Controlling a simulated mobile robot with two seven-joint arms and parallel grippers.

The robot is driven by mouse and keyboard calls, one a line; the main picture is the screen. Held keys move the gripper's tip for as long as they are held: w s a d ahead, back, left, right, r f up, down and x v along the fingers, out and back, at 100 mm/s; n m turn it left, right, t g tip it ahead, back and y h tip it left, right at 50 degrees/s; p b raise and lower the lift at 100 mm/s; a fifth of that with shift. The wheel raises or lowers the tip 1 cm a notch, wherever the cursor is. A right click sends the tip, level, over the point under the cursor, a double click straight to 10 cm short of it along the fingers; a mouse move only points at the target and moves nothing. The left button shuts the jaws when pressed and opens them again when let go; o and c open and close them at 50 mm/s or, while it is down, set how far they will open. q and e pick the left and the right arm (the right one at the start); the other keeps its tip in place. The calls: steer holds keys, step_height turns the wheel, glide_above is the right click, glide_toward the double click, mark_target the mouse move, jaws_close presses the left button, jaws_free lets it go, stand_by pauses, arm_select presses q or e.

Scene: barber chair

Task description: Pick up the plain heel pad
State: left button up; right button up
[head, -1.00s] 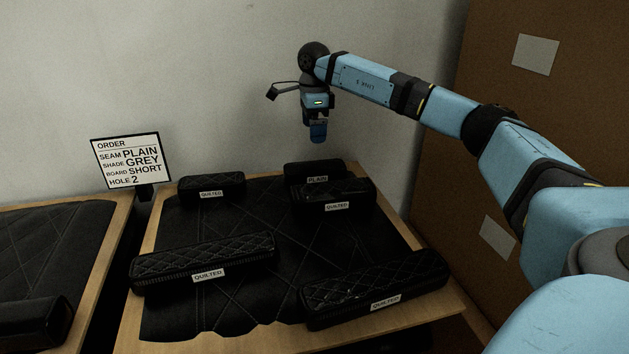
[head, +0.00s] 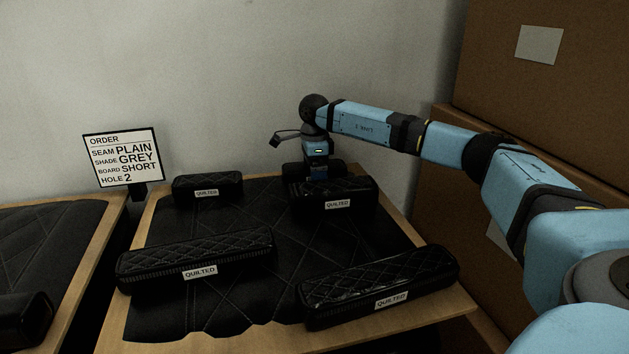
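The plain heel pad (head: 292,171) is a small black block at the back of the wooden table, behind a quilted pad (head: 335,198). My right gripper (head: 318,176) is lowered onto it from above and hides its middle and its label. The fingertips are hidden, so I cannot tell whether they are open or shut, or whether they touch the pad. My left gripper is not in view.
Quilted pads stand at the back left (head: 207,188), front left (head: 195,261) and front right (head: 378,286) on black quilted cloth. An order sign (head: 122,157) reads PLAIN, GREY, SHORT, 2. Brown boxes (head: 545,95) stand to the right.

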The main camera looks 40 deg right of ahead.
steer(key=shift+f, duration=0.15)
steer(key=c, duration=1.1)
